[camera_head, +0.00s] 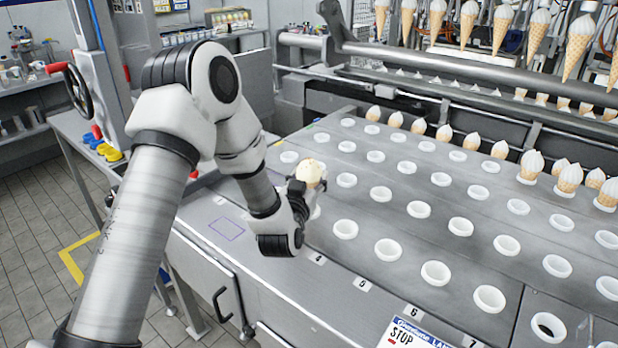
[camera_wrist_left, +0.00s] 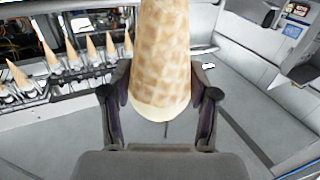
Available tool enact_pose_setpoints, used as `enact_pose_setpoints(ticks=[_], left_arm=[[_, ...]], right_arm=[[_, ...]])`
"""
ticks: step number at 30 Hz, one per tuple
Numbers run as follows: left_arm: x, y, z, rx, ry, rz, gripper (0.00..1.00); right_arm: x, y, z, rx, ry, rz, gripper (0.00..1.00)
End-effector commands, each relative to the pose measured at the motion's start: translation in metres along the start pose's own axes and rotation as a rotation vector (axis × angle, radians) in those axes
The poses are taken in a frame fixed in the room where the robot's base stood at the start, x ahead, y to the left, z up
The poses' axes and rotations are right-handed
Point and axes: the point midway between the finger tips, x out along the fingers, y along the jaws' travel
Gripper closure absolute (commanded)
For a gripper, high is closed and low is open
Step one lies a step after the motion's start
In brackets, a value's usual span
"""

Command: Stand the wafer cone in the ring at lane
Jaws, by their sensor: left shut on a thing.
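My left gripper (camera_head: 303,190) is shut on the wafer cone (camera_head: 311,172), whose pale, rounded top shows in the head view. In the left wrist view the held cone (camera_wrist_left: 160,55) shows its waffle pattern and cream-coloured rim between the two fingers (camera_wrist_left: 160,88); its upper end is cut off by the frame. The gripper is over the near-left part of the ring plate (camera_head: 400,250). An empty white ring (camera_head: 345,229) is to the lower right of the gripper. Another ring just below the gripper is partly hidden. My right gripper is not in view.
Several rows of white rings cover the plate, with filled cones (camera_head: 570,178) in the far rings. Number labels (camera_head: 362,285) run along the front edge.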

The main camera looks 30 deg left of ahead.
Motion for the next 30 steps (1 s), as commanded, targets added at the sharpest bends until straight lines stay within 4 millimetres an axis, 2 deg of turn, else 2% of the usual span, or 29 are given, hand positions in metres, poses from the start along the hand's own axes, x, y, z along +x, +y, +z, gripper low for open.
enact_pose_setpoints(ticks=[18,30], left_arm=[[0.0,0.0,-0.028,0.0,0.0,-0.001,0.54],[0.0,0.0,-0.027,0.0,0.0,0.0,0.54]], right_arm=[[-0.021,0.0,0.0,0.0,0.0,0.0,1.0],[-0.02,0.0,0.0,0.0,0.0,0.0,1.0]])
